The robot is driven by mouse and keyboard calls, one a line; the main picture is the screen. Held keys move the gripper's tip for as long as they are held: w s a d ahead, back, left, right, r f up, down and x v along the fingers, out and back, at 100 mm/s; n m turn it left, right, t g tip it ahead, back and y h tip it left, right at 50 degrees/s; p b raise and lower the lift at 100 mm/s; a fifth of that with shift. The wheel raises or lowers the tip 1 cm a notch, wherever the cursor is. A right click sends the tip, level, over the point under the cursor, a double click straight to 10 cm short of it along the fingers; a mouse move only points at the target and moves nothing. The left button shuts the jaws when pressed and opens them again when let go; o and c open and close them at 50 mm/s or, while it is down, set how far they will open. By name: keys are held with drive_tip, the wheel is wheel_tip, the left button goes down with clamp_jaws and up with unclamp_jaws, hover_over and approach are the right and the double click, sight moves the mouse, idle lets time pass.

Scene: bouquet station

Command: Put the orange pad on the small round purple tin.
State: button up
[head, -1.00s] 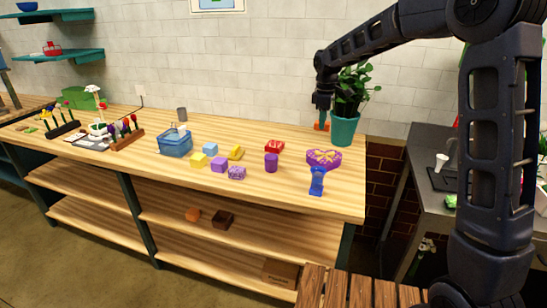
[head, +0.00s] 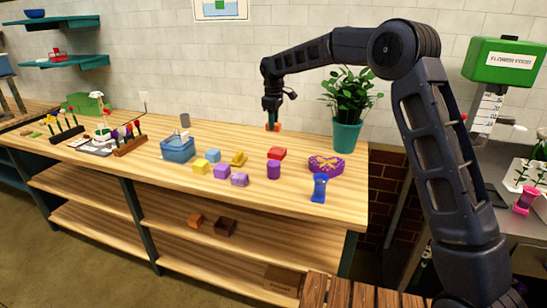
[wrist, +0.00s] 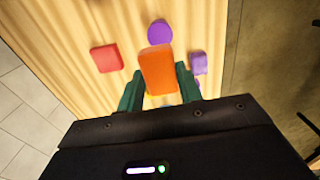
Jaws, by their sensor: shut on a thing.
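My gripper (head: 272,122) is shut on the orange pad (wrist: 158,70) and holds it above the back of the table. In the head view a small orange part of the pad shows at the fingertips. The small round purple tin (head: 273,170) stands on the table, nearer the front edge than the gripper, and apart from the pad. In the wrist view the tin's round top (wrist: 160,31) shows just beyond the pad's far end. Its top looks bare.
A red box (head: 277,153) sits right behind the tin. A purple heart-shaped box (head: 326,165) and a blue item (head: 319,187) stand to its right. A potted plant (head: 347,135) stands behind.

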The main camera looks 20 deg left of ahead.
wheel_tip(320, 180, down, 15)
drive_tip(key=shift+f, duration=0.1)
idle(0.5)
drive_tip(key=o, duration=1)
drive_tip(key=shift+f, duration=0.1)
drive_tip(key=shift+c, duration=0.2)
wheel_tip(320, 180, up, 12)
drive_tip(key=shift+r, duration=0.1)
drive_tip(key=shift+d+r, duration=0.1)
drive_tip(key=shift+r, duration=0.05)
